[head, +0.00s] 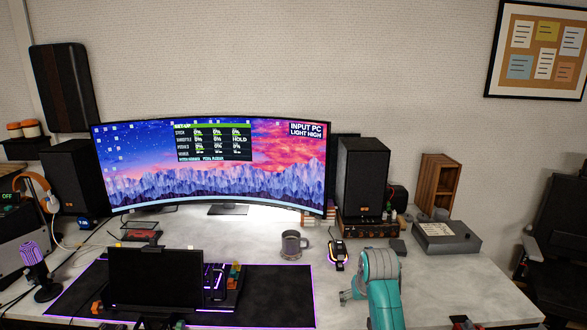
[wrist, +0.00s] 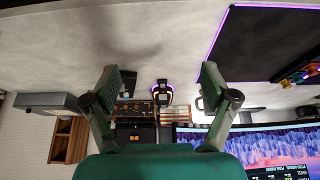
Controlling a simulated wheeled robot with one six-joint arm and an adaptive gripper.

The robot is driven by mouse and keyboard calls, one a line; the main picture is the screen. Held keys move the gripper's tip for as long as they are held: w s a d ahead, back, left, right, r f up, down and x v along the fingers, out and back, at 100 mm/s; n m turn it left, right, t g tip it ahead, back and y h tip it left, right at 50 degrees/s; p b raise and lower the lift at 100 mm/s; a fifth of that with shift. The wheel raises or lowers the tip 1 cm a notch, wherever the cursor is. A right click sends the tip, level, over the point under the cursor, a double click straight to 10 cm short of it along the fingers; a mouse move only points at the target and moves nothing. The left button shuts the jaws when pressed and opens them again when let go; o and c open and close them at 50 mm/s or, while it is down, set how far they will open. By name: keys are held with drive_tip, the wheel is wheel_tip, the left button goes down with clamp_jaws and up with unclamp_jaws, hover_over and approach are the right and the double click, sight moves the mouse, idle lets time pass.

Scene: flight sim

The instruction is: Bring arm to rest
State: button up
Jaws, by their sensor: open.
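My teal arm (head: 382,290) rises at the lower right of the head view, over the front part of the desk. My gripper (wrist: 162,82) shows in the wrist view with its two dark fingers spread wide and nothing between them. In the head view only a small grey part of it shows at the left of the arm, and the rest is hidden. The wrist picture is upside down, with the desk at the top. The fingers appear apart from the desk objects; the exact height above the desk I cannot tell.
A curved monitor (head: 215,190), a black speaker (head: 362,175) and a grey box (head: 446,238) stand farther back. A dark mat (head: 290,295) lies left; bare desk lies right.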

drive_tip(key=s+f+t, duration=0.3)
drive_tip(key=s+f, duration=1.6)
drive_tip(key=f, duration=0.1)
drive_tip(key=s+f+t, duration=0.2)
drive_tip(key=s, duration=0.9)
drive_tip(key=s+r+t, duration=0.1)
drive_tip(key=s+r, duration=0.2)
drive_tip(key=s, duration=0.6)
drive_tip(key=s+r+t, duration=0.1)
drive_tip(key=s+r, duration=0.2)
drive_tip(key=s, duration=0.7)
drive_tip(key=s+r+t, duration=0.2)
drive_tip(key=s+r, duration=1)
drive_tip(key=r, duration=0.2)
drive_tip(key=shift+r+t, duration=0.3)
drive_tip(key=shift+t, duration=0.1)
